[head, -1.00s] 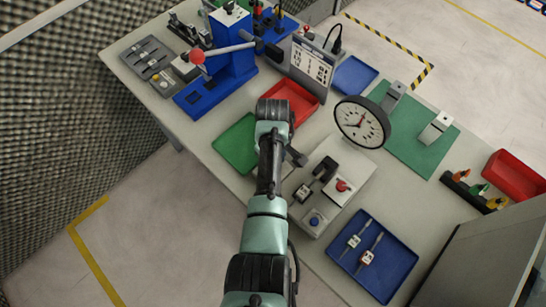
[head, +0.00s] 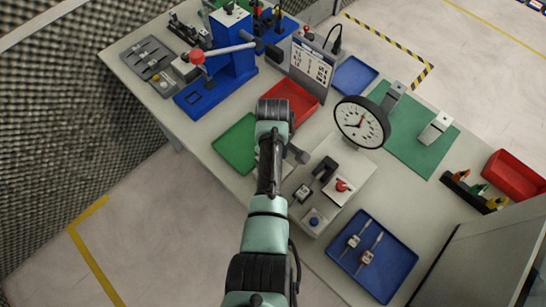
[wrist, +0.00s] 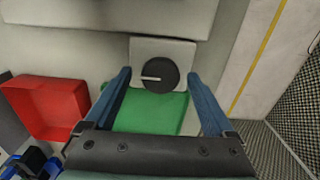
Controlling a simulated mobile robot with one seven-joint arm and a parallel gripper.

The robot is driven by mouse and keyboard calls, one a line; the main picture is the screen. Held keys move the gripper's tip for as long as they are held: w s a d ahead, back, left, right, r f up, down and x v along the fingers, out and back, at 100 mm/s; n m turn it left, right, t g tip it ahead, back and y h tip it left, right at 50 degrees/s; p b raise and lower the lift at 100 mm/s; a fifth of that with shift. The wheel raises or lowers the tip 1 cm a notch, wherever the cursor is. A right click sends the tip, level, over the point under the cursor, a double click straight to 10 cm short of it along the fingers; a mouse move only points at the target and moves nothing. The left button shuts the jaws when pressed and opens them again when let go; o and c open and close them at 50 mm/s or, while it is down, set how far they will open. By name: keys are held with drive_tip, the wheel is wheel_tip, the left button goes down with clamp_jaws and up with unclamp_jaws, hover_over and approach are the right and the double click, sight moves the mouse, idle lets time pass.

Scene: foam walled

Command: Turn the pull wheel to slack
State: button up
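The pull wheel appears in the wrist view as a dark round disc (wrist: 168,80) with a white line across its left half, on a pale grey plate (wrist: 149,48). The line points left. My gripper (wrist: 159,73) is open, with one blue finger on either side of the wheel. Gaps show between the wheel and both fingers, so I see no grip on it. In the head view my arm hides the wheel and my fingers.
A green tray (wrist: 150,117) lies by the wheel plate, with a red tray (wrist: 48,108) to its left. In the head view, a pale box with a red button (head: 342,184) and a blue tray of tools (head: 392,270) sit right of my arm.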

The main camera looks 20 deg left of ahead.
wheel_tip(320, 180, up, 13)
drive_tip(key=b, duration=0.1)
idle(0.7)
